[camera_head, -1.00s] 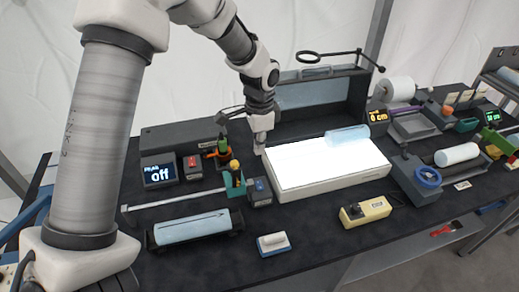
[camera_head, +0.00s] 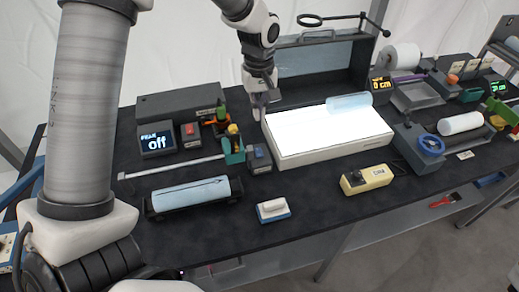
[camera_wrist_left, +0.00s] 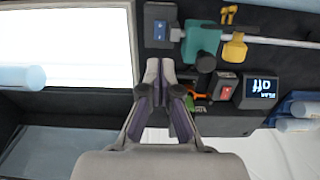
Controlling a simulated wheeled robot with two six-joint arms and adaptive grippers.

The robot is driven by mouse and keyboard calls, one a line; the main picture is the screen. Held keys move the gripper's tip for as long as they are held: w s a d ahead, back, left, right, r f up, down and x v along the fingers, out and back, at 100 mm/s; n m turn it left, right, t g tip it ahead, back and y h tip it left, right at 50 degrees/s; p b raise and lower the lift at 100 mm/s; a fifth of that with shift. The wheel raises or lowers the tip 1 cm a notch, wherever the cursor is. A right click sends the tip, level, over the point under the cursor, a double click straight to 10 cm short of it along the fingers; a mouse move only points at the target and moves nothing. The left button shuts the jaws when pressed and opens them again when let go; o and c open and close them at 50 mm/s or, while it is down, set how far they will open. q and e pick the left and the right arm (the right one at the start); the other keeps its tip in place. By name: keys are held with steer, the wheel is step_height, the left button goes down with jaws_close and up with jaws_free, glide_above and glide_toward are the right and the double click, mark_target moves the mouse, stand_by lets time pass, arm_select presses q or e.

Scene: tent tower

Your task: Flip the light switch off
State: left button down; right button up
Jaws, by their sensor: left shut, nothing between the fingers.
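My left gripper (camera_head: 260,112) is shut and empty above the table, by the left back corner of the glowing white light panel (camera_head: 325,134). In the left wrist view its fingertips (camera_wrist_left: 160,68) are together, with the lit panel (camera_wrist_left: 70,45) to one side. A small dark box with a blue rocker switch (camera_head: 258,157) stands at the panel's left side; it also shows in the left wrist view (camera_wrist_left: 161,32), apart from the fingertips. Another box has a red switch (camera_head: 190,134), seen too in the wrist view (camera_wrist_left: 226,92). Which one is the light switch is not labelled legibly.
A display (camera_head: 156,141) reads "off". A green and yellow clamp piece (camera_head: 233,146) stands close to the blue switch box. A yellow box (camera_head: 366,178) and a blue-white block (camera_head: 272,209) stand in front.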

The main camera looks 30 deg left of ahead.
mark_target(259, 156)
arm_select(q)
step_height(259, 156, down, 14)
steer(key=p, duration=0.4)
steer(key=shift+s+d+r, duration=0.1)
steer(key=shift+s+d+f, duration=0.1)
steer(key=shift+f, duration=0.4)
steer(key=shift+s+d, duration=0.15)
steer(key=shift+s, duration=0.25)
steer(key=shift+w, duration=0.1)
